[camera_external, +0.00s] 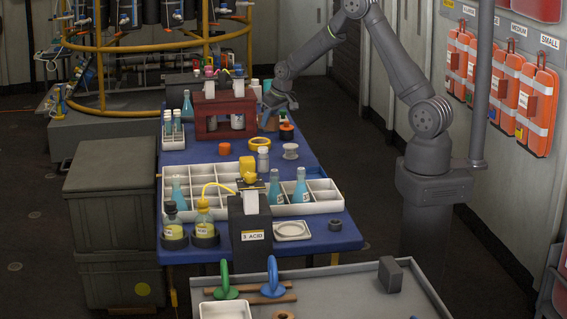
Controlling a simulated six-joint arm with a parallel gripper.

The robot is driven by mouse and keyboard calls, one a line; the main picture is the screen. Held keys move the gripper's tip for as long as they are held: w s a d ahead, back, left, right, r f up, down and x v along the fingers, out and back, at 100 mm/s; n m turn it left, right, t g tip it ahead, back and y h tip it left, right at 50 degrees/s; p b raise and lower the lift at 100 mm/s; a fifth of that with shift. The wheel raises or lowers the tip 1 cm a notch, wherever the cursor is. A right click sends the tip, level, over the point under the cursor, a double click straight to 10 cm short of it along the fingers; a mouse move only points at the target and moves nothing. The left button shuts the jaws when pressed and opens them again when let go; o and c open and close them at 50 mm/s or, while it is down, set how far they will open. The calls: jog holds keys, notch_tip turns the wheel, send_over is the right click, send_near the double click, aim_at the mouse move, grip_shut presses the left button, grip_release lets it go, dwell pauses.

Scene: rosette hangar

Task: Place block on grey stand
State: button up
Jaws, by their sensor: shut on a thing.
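My gripper (277,101) is low over the far right part of the blue table (310,250), to the right of the dark red rack. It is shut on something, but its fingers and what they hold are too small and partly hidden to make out. A small pale grey spool-shaped stand (290,151) stands on the table, nearer the camera than my gripper and apart from it; its top looks bare. A dark grey block (390,275) rests on the grey bench in front. I cannot tell which thing is the task's block.
The dark red rack (224,112) stands left of my gripper. An orange piece (225,149), a yellow ring (260,144) and a small bottle (263,159) are near the stand. A white divided tray (325,196) with blue flasks lies nearer the camera.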

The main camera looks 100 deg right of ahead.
jog(key=w+f, duration=0.2)
jog(key=w, duration=0.1)
jog(key=w+f, duration=0.3)
jog(key=w+a+f, duration=0.1)
jog(key=w+f, duration=0.1)
jog(key=shift+w+a+f, duration=0.1)
jog(key=shift+w+f, duration=0.25)
jog(key=shift+w, duration=0.05)
jog(key=shift+f, duration=1.9)
jog(key=shift+f, duration=0.2)
jog(key=o, duration=1.1)
jog(key=shift+c, duration=0.2)
